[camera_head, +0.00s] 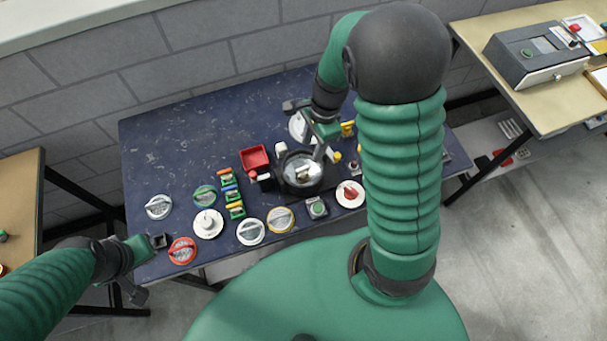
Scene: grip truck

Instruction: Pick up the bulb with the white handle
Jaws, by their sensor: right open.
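A small white piece (281,148), which may be the white handle of the bulb, shows just behind a dark round dish (301,184) on the blue table (165,145). I cannot make out a bulb on it. My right gripper (308,131) is open above the table, close to the dish's back right side; its arm hides part of the table behind. My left gripper (148,267) is at the table's front left edge, with its jaws apart and nothing between them.
A red bin (255,158) stands left of the dish. Several round dials, including a white one (208,223) and a red one (182,250), lie along the front. Small coloured blocks (232,195) stand among them. The table's back left is clear.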

